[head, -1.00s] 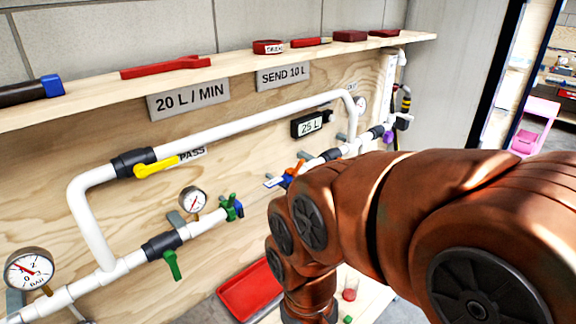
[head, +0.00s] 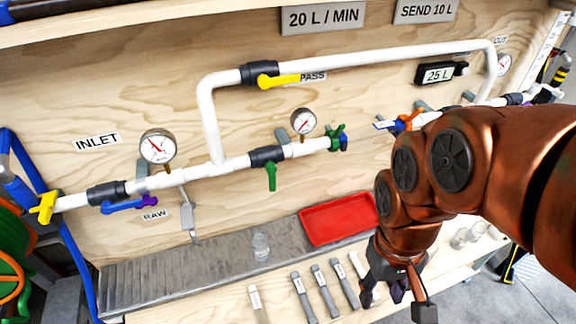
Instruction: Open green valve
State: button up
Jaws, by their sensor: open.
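The green valve handle (head: 271,176) hangs straight down, crosswise to the pipe, from a black valve body (head: 266,156) on the lower white pipe. A round gauge (head: 303,121) sits just right of and above it. A green and blue fitting (head: 337,138) is at the pipe's right end. My gripper (head: 383,296) is open, at the lower right over the workbench, well below and to the right of the green handle and apart from it. My arm hides part of the pipework on the right.
A yellow valve handle (head: 278,81) is on the upper pipe; blue (head: 124,205) and yellow (head: 44,208) handles are at the inlet. Space before the green handle looks clear.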

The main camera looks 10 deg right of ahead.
aim_at(271, 168)
jog(key=u, duration=0.5)
jog(key=k, duration=1.2)
jog(key=u, duration=0.4)
jog(key=i, duration=0.65)
jog(key=u, duration=0.3)
